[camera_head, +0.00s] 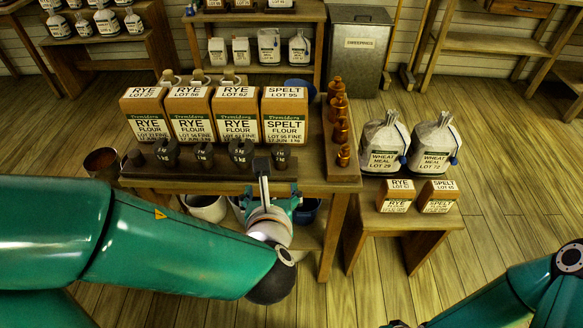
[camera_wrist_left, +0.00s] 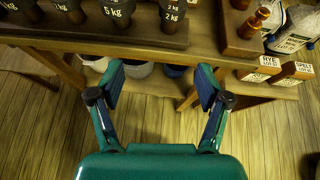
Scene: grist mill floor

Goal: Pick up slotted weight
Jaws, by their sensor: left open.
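Several dark weights stand in a row along the front of the wooden table, such as a large one (camera_head: 241,153) and a smaller one (camera_head: 204,155). At the right end of the row is a dark stack of weights (camera_head: 282,158). It also shows at the top of the left wrist view (camera_wrist_left: 172,14), with 1 kg and 2 kg marks; I cannot make out its slots. My left gripper (camera_head: 279,184) is open and empty in front of the table edge, near that stack.
Behind the weights stand several flour boxes (camera_head: 238,114). A rack of copper-coloured weights (camera_head: 341,133) is at the table's right end. A low stool (camera_head: 408,221) bears small boxes, with meal sacks (camera_head: 433,146) behind. Buckets (camera_head: 206,208) stand under the table.

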